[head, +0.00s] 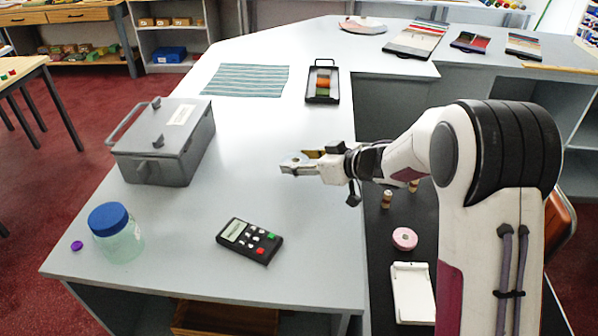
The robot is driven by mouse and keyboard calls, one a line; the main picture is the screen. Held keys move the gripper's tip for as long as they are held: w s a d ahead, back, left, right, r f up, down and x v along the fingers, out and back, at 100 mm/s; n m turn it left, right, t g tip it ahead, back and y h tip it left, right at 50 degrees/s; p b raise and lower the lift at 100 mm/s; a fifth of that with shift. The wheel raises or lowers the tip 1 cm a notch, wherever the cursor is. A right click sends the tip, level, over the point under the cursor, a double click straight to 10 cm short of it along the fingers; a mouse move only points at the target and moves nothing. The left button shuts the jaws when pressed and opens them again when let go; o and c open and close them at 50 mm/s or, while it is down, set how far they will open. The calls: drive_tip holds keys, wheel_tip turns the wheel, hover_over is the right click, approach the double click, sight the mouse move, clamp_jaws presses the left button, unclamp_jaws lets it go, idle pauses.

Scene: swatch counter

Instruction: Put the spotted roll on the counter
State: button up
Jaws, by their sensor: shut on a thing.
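My gripper (291,164) reaches in from the right and is over the middle of the grey counter (285,200). It is shut on a small pale roll (294,160), mostly hidden by the jaws. Spots on it are too small to make out. I cannot tell exactly how high above the counter it is. A pink roll (404,238) lies on the dark lower surface to the right, apart from the gripper; no spots show clearly on it.
A grey lidded box (165,140), a blue-capped jar (116,235), a purple cap (77,246) and a black keypad device (249,240) stand on the counter. A striped cloth (246,80) and black tray (322,84) lie farther back. The counter's middle is clear.

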sight(300, 181)
idle(0.3)
drive_tip(key=shift+f, duration=1.9)
drive_tip(key=shift+f, duration=0.1)
drive_tip(key=o, duration=1.1)
drive_tip(key=shift+c, duration=0.2)
drive_tip(key=shift+v, duration=0.95)
drive_tip(key=v, duration=1)
drive_tip(key=shift+d, duration=0.1)
drive_tip(key=shift+w+r, duration=0.1)
drive_tip(key=shift+r, duration=0.1)
